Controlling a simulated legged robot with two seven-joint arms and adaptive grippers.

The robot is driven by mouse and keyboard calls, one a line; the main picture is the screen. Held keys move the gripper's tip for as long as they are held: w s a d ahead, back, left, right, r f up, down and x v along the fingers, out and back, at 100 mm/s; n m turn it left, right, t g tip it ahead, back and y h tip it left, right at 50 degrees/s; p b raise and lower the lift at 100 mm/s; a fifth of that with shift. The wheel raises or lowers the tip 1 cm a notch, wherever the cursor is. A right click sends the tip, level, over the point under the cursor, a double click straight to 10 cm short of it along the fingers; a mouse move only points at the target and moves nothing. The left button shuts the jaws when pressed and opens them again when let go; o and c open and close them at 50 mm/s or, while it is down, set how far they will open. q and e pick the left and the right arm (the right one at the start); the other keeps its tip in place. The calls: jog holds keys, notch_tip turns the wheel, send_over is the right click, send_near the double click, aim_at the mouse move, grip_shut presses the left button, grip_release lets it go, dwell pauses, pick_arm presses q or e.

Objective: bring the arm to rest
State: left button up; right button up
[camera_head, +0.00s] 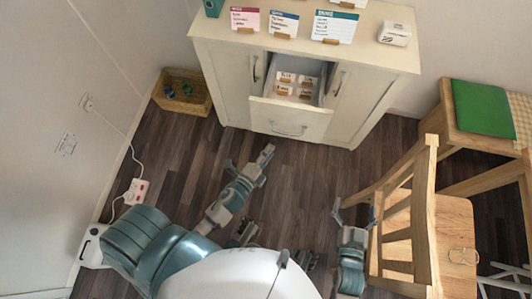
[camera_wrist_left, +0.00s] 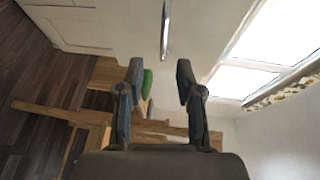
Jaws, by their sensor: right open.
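My left gripper (camera_head: 264,156) reaches out over the dark wood floor, in front of the cream cabinet and apart from it. In the left wrist view its two fingers (camera_wrist_left: 160,75) stand apart with nothing between them, so it is open and empty. My right gripper (camera_head: 355,212) is low beside the wooden chair's left side. Its fingers are spread and I see nothing held in it. I cannot tell whether it touches the chair.
The cream cabinet (camera_head: 225,75) has an open drawer (camera_head: 290,109) holding small labelled cards. A wooden chair (camera_head: 425,205) stands close at right. A wooden crate (camera_head: 183,103) is at back left; a power strip (camera_head: 136,191) lies by the left wall. Floor before the cabinet is clear.

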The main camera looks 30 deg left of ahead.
pick_arm(q)
jog(key=shift+s+a+r, duration=0.1)
jog(key=shift+s, duration=0.6)
